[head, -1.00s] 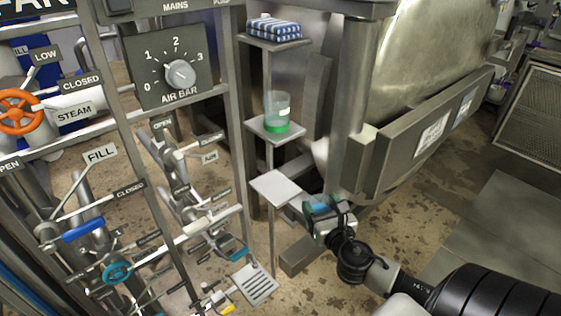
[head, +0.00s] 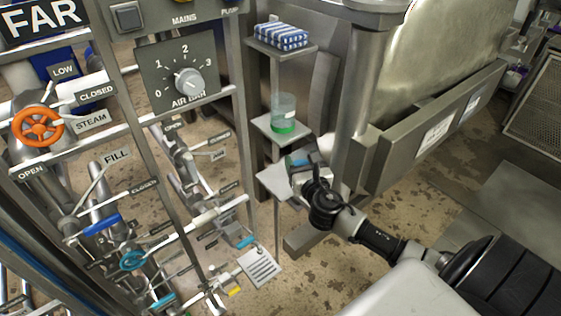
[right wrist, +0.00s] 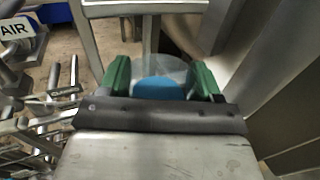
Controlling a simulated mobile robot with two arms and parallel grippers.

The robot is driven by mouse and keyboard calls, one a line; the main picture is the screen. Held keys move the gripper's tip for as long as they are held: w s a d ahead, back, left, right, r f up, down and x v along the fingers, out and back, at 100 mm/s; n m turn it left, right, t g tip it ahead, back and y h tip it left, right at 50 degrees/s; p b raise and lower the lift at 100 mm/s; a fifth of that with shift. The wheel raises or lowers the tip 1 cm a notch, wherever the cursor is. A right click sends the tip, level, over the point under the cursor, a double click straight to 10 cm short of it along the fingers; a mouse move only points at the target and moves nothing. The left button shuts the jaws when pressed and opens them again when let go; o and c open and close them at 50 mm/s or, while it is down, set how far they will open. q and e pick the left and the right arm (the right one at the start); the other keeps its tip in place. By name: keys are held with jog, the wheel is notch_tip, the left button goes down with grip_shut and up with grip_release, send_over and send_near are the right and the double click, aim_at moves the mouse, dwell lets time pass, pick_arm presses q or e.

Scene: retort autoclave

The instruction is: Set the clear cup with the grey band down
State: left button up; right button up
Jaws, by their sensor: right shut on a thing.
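My right gripper (head: 302,163) is shut on a clear cup with blue contents, seen between its green fingers in the right wrist view (right wrist: 163,82). In the head view the cup is mostly hidden by the gripper, with a little blue showing (head: 297,162). I cannot make out a grey band on it. The gripper is by the right back edge of the lower small grey shelf (head: 272,181). I cannot tell whether the cup touches that shelf. My left gripper is not in view.
A clear cup with green contents (head: 283,113) stands on the middle shelf (head: 266,128). A blue striped folded cloth (head: 281,36) lies on the top shelf. The valve panel's frame (head: 158,150) is at left; the metal vessel (head: 430,70) is at right. The lower shelf's visible top is bare.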

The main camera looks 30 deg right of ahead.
jog(key=w, duration=0.9)
jog(key=f+b, duration=0.1)
jog(key=f, duration=0.1)
jog(key=f+b, duration=0.1)
jog(key=f, duration=0.1)
jog(key=f+b, duration=0.1)
jog(key=f, duration=0.1)
jog(key=shift+s+a+f, duration=0.2)
jog(key=shift+s+a, duration=0.05)
jog(key=shift+a, duration=0.15)
jog(key=shift+w+f, duration=0.25)
jog(key=shift+f, duration=0.1)
jog(key=shift+f, duration=0.15)
jog(key=o, duration=1.1)
jog(key=shift+c, duration=0.2)
